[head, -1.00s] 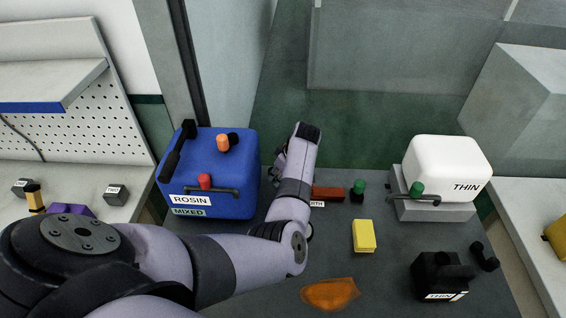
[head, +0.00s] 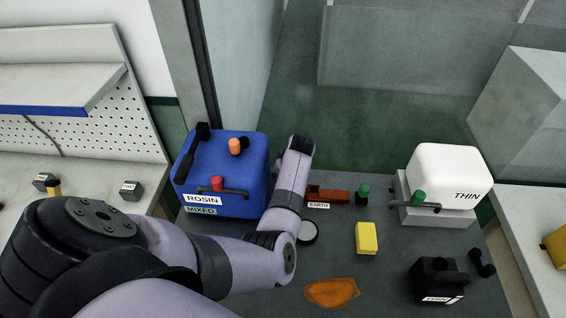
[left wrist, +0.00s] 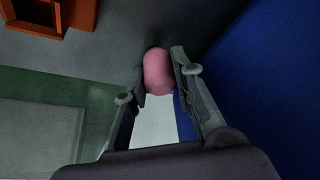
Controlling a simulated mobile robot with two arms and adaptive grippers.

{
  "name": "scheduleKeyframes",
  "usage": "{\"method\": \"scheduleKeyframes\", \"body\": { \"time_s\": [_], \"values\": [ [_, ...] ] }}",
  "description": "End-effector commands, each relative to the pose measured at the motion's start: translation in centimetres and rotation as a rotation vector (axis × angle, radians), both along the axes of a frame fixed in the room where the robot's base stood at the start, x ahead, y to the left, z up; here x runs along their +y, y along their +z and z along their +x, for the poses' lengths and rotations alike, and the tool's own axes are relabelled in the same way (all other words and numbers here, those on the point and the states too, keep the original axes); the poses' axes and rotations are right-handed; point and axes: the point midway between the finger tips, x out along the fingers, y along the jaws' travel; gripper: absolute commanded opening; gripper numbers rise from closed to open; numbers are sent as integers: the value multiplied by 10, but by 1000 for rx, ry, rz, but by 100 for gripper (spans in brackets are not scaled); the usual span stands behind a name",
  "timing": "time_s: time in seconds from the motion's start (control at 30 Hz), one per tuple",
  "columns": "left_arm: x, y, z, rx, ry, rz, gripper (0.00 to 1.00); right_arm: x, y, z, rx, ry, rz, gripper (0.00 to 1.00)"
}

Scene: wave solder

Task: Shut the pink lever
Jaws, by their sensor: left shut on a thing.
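The pink lever's rounded knob (left wrist: 158,72) shows in the left wrist view between the fingertips of my left gripper (left wrist: 160,84), which is shut on it. A flat blue face fills the right of that view, close beside the fingers. In the head view, the blue box (head: 250,165) labelled ROSIN and MIXED stands just left of my left forearm. The pink lever and my left fingers are hidden there behind my arm. The lever's shaft is not clear. My right gripper is not in view.
A red-brown tray (head: 328,195) labelled EARTH, a green-topped knob (head: 363,190) and a yellow block (head: 367,238) lie right of my arm. A white box (head: 443,170) stands farther right. A black unit (head: 437,276) and an orange patch (head: 332,292) are nearer.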

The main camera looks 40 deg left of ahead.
Motion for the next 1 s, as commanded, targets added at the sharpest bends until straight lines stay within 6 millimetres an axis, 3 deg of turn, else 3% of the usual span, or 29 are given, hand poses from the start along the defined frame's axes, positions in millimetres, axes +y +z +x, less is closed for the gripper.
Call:
{"method": "scheduleKeyframes", "body": {
  "time_s": [0.07,0.1,0.37,0.77,1.0],
  "values": [
    [1,0,0,-1,2,2,0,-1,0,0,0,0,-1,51],
    [1,0,0,-1,2,2,26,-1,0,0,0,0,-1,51],
    [1,0,0,0,2,1,43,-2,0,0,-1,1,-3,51],
    [0,-1,0,0,12,1,44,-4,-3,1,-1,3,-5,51],
    [-6,-7,8,-4,158,0,44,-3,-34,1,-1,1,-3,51]
  ]
}}
